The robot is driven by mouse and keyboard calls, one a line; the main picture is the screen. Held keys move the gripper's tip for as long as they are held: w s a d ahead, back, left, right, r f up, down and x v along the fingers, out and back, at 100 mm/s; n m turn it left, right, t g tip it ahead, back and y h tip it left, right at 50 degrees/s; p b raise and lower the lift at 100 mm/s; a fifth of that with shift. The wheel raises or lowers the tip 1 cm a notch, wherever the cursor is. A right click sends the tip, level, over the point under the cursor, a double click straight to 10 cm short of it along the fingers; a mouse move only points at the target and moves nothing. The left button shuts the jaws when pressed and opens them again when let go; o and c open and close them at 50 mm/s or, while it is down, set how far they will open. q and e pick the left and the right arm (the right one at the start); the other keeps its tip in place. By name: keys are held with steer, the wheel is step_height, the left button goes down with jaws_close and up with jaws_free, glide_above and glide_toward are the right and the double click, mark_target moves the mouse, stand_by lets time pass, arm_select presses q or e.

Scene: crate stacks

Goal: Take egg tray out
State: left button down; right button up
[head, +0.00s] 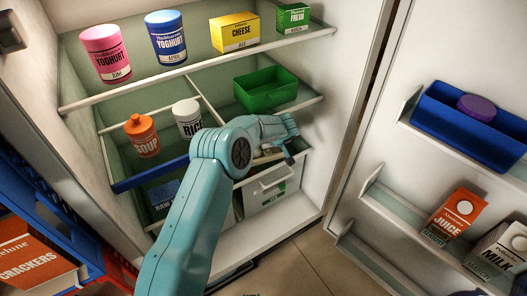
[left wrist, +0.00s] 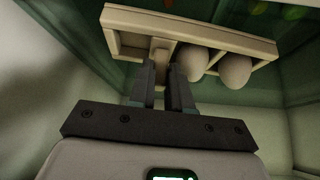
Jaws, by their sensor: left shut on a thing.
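The egg tray (left wrist: 225,35) is a beige holder with compartments, seen in the left wrist view. Pale eggs (left wrist: 236,71) sit in its right part, and a left compartment looks empty. My left gripper (left wrist: 166,70) is shut on the tray's edge near a short upright tab. In the head view my left gripper (head: 284,148) is inside the fridge, below the green bin, and only a small beige part of the tray (head: 268,156) shows beside it. The arm and gripper hide the rest. My right gripper is in neither view.
A green bin (head: 266,98) is just above the gripper. A soup bottle (head: 142,136) and a rice jar (head: 187,117) stand to its left. A white drawer (head: 272,190) is below. The open door (head: 370,205) with juice (head: 455,216) and milk (head: 498,252) stands at right.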

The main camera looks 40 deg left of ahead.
arm_select(q)
steer(key=shift+r, duration=0.4)
steer(key=s+d, duration=1)
steer(key=d, duration=0.5)
steer(key=shift+b, duration=0.45)
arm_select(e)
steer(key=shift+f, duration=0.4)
arm_select(q)
steer(key=s+d+b, duration=0.4)
steer(key=d+b, duration=0.1)
steer(key=d, duration=0.4)
steer(key=s+d+b, duration=0.4)
steer(key=d+b, duration=0.2)
steer(key=d, duration=0.4)
steer(key=shift+d, duration=0.25)
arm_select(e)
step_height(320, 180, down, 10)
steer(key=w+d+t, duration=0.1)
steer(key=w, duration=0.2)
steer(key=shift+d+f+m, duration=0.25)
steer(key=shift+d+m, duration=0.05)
